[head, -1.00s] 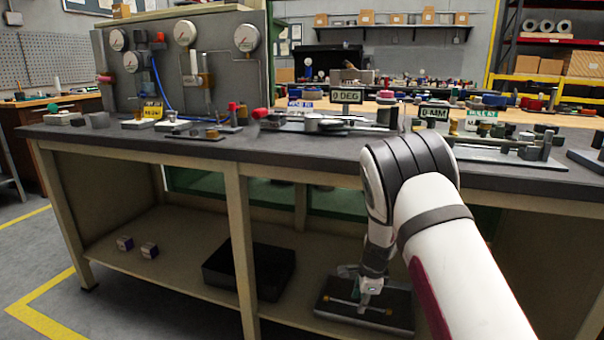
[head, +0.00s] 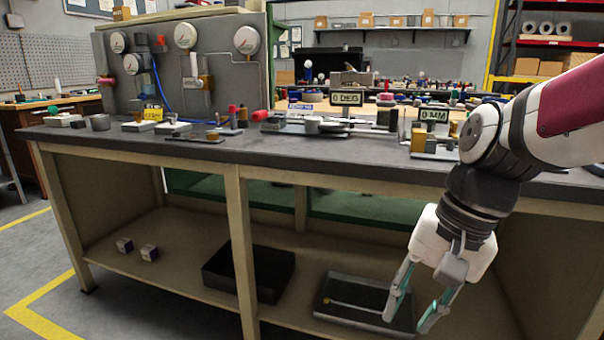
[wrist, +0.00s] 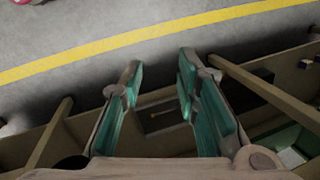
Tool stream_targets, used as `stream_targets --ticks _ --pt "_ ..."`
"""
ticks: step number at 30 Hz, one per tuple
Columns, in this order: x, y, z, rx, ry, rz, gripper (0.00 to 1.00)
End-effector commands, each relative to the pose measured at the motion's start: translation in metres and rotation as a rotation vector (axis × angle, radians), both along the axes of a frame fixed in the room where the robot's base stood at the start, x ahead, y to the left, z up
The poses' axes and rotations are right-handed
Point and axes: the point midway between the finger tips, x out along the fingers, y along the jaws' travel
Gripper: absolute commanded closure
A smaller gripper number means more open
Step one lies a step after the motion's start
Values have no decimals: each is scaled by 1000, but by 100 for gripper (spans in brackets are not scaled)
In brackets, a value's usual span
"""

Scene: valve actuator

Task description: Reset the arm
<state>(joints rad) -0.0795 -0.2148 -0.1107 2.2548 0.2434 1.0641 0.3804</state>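My gripper (head: 408,312) hangs from my white and maroon arm on the right of the head view. It points down in front of the workbench (head: 190,143), below the level of its top. Its two teal-lined fingers are apart with nothing between them. In the wrist view, my gripper (wrist: 163,85) also shows open and empty, with the floor and the bench's lower part beyond the fingertips.
The bench top carries a gauge panel (head: 212,75), a "0 DEG" sign (head: 346,99) and a "0 MM" sign (head: 433,115) near my arm. The lower shelf (head: 190,262) holds a black box (head: 247,272), a dark tray (head: 352,292) and small boxes. A yellow line (head: 40,295) marks the floor.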

Motion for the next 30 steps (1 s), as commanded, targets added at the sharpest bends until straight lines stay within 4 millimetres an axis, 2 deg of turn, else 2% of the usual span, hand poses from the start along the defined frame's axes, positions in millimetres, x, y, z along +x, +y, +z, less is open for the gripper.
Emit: stream_targets --ticks 1,6,9,15,21,30 --pt "-21 -2 6 -16 -13 50 71" --pt "-88 -14 12 -88 -26 222 71" --pt "-119 -21 11 -129 -29 300 71" --pt "-165 -32 4 -198 -24 412 71" --pt "-196 -42 0 -255 -16 488 71" --pt "-182 -41 47 -261 -57 484 71"
